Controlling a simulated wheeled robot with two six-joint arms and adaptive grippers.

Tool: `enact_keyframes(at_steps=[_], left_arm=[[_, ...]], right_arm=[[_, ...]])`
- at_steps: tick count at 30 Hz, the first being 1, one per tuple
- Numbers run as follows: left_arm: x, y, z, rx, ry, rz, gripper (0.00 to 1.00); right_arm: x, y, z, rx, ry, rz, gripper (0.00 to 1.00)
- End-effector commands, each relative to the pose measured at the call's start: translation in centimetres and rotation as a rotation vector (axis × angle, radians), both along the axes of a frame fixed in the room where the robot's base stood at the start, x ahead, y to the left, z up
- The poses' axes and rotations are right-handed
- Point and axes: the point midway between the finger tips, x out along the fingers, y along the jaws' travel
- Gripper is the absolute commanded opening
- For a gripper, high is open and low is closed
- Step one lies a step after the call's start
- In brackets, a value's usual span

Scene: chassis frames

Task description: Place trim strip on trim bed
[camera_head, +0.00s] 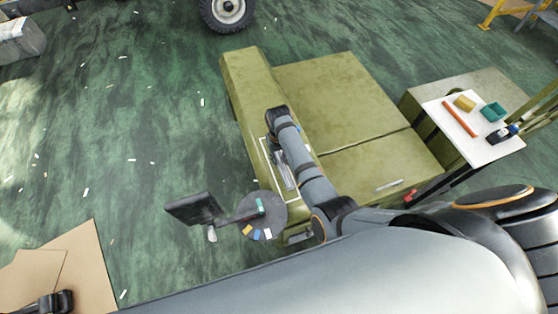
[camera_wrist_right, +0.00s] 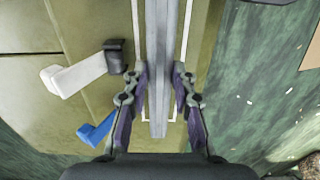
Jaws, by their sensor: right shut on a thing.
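The trim strip (camera_head: 286,171) is a long, straight grey bar over the olive chassis, partly hidden by my right arm. In the right wrist view the strip (camera_wrist_right: 159,70) runs upright between the fingers. My right gripper (camera_wrist_right: 160,97) is shut on it near its lower end. In the head view my right arm's own links hide most of this gripper. The trim bed shows as a white outlined rectangle (camera_head: 266,169) on the chassis's left section. Its white lines (camera_wrist_right: 185,30) run along both sides of the strip. I cannot tell if the strip touches the surface.
A round grey disc (camera_head: 270,222) with coloured pieces and a dark screen (camera_head: 193,208) stand left of the chassis. A white table (camera_head: 470,145) at right holds an orange rod, a yellow block and a teal tray. White (camera_wrist_right: 75,75) and blue (camera_wrist_right: 97,130) levers sit left of the gripper.

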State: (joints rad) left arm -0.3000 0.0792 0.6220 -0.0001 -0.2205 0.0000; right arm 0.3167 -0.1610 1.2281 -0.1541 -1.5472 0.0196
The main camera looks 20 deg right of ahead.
Motion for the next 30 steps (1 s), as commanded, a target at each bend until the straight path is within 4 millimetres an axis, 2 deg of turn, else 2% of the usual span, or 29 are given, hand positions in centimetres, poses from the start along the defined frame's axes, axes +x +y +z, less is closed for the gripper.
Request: enact_keyframes(at_steps=[3,6,16,17,21,22,30], left_arm=[[-0.8,0.0,-0.1,0.0,0.011,0.0,0.4],[-0.8,0.1,-0.2,0.0,0.012,0.0,0.4],[-0.1,0.1,-0.3,0.001,0.002,0.0,0.4],[0.0,0.1,-0.3,0.001,0.001,0.0,0.4],[0.0,0.1,-0.2,0.001,0.0,0.0,0.4],[0.0,0.1,-0.2,0.001,0.0,0.0,0.4],[0.0,0.1,-0.1,0.001,-0.001,0.0,0.4]], right_arm=[[0.0,0.1,-2.0,0.001,0.004,0.001,0.0],[0.0,0.1,-2.9,0.002,0.002,-0.001,0.0],[-0.1,0.1,-3.3,0.002,0.002,-0.001,0.0],[-0.1,0.1,-3.4,0.002,0.002,-0.001,0.27],[-0.1,0.1,-3.3,0.002,0.002,-0.001,0.46],[-0.1,0.0,-3.3,0.002,0.002,-0.001,0.48],[-0.1,0.0,-3.2,0.002,0.002,-0.001,0.48]])
